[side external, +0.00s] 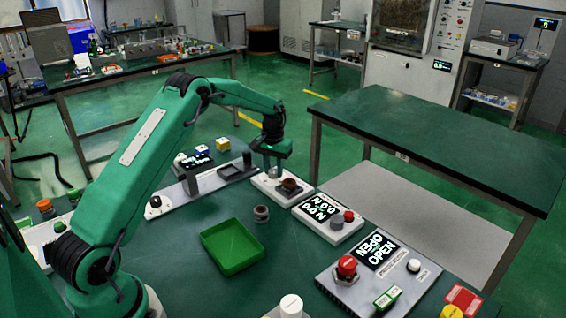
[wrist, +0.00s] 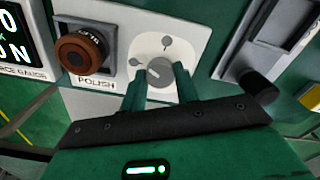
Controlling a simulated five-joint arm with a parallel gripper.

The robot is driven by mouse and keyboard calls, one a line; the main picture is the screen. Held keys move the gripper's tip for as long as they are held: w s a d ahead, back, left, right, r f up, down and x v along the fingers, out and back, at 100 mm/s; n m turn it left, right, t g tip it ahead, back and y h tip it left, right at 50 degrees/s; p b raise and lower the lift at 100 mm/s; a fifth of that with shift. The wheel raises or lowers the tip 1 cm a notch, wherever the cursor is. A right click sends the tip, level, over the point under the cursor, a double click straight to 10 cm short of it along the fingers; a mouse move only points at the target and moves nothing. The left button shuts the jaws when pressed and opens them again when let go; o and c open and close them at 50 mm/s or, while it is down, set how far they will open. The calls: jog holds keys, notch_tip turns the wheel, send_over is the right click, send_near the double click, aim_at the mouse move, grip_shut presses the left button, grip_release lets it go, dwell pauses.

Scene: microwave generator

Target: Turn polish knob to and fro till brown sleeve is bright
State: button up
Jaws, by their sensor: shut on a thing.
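The polish unit is a white box (wrist: 113,20) labelled POLISH, also seen in the side external view (side external: 274,194). Its round grey knob (wrist: 157,71) has a pale pointer line and sits on a light plate with small marks. My gripper (wrist: 160,84) is shut on the knob, a finger on each side. In the side external view my gripper (side external: 271,169) reaches down over the unit, and the knob is hidden there. The brown sleeve (wrist: 82,50) sits on the unit left of the knob, dull brown with a dark centre. It also shows in the side external view (side external: 291,184).
A force gauge box (side external: 329,218) with a lit display stands right of the polish unit. A small grey ring-like part (side external: 261,214) and a green tray (side external: 214,241) lie in front. A grey fixture (side external: 205,183) stands left. A panel with a red knob (side external: 347,265) is nearer right.

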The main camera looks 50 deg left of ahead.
aim_at(274, 171)
jog(key=shift+n, duration=0.5)
jog(key=shift+r, duration=0.1)
jog(key=o, duration=1)
jog(key=shift+c, duration=0.2)
jog(key=shift+r, duration=3.85)
